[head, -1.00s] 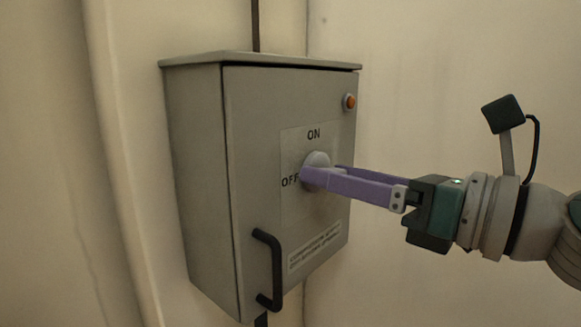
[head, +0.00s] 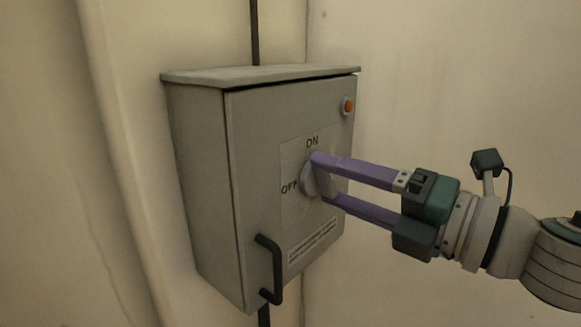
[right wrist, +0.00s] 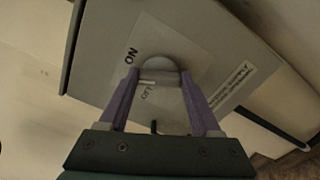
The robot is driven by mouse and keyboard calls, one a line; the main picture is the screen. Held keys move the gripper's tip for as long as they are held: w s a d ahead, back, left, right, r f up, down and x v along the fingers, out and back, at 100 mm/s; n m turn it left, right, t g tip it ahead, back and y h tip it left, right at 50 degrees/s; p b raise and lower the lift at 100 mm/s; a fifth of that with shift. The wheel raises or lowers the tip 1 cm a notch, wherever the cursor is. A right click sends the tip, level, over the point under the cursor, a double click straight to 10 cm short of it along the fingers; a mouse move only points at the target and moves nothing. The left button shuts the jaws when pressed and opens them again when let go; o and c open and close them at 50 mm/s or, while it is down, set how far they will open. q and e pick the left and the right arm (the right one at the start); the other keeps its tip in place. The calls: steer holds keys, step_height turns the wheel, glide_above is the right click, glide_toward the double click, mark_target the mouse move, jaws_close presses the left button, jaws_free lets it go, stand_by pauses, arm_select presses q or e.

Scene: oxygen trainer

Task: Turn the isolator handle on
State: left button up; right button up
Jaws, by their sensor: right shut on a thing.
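The isolator handle (head: 308,180) is a grey rotary knob on the front of a grey wall cabinet (head: 262,200). The word ON is above it and OFF is to its left. My right gripper (head: 319,178) is shut on the handle, one purple finger above and one below. In the right wrist view the grey knob (right wrist: 158,68) sits between the two fingertips (right wrist: 160,78), with a pale bar across it. The fingers hide part of the knob, so its exact angle is hard to read. My left gripper is not in view.
An orange indicator (head: 348,106) is at the door's upper right. A black door handle (head: 274,268) stands out at the lower left, below my fingers. A label (head: 314,243) lies below the knob. Plain wall is to the right.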

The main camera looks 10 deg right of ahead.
steer(key=m+p, duration=0.1)
steer(key=m, duration=0.2)
steer(key=shift+r, duration=0.1)
steer(key=shift+m+p, duration=0.55)
steer(key=shift+m, duration=0.35)
steer(key=o, duration=1.4)
